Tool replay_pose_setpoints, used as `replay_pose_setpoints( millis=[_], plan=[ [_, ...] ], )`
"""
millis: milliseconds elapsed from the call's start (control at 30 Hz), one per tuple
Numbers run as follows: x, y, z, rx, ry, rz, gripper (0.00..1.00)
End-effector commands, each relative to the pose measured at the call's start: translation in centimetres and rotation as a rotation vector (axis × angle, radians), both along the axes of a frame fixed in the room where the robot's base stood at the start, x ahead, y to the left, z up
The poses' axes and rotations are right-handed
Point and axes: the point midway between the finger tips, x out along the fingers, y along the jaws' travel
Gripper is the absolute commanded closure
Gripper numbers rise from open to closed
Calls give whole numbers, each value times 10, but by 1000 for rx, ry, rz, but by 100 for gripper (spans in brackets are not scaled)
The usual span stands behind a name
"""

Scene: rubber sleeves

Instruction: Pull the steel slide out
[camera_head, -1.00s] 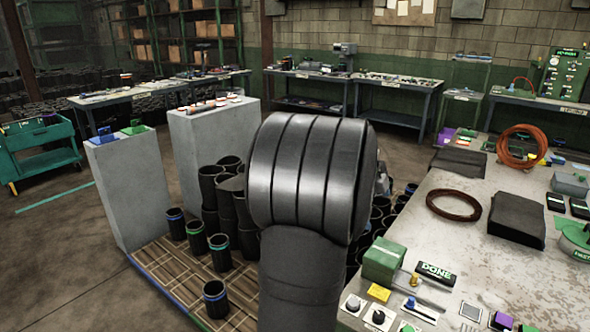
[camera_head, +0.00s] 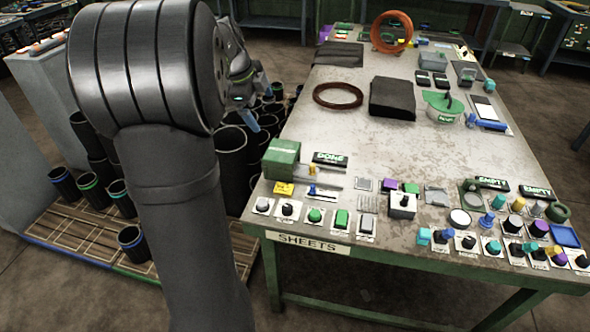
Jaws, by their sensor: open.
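A green box (camera_head: 281,158) sits at the near left corner of the workbench. A thin grey metal strip (camera_head: 322,178) comes out of its right side, and a small yellow knob (camera_head: 313,169) stands by it. This strip looks like the steel slide, but it is too small to be sure. My gripper (camera_head: 257,104) is partly hidden behind my arm. It is open and empty, above the black sleeves left of the bench, up and left of the green box and apart from it.
The workbench (camera_head: 350,150) has crowded knobs and buttons along its front edge. Black sleeves (camera_head: 232,150) stand left of the bench. The bench middle is mostly clear.

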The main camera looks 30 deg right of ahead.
Motion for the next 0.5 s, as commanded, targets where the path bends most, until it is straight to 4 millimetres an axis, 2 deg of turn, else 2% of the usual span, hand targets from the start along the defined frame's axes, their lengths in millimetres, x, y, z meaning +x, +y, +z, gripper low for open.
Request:
replay_pose_setpoints(
  millis=[167,400,467,500],
  plan=[
    [0,0,0,0,0,0,0],
    [-2,-7,-8,11,32,98,47],
    [-5,-13,-13,18,53,169,59],
    [-6,-17,-18,24,70,228,60]
  ],
)
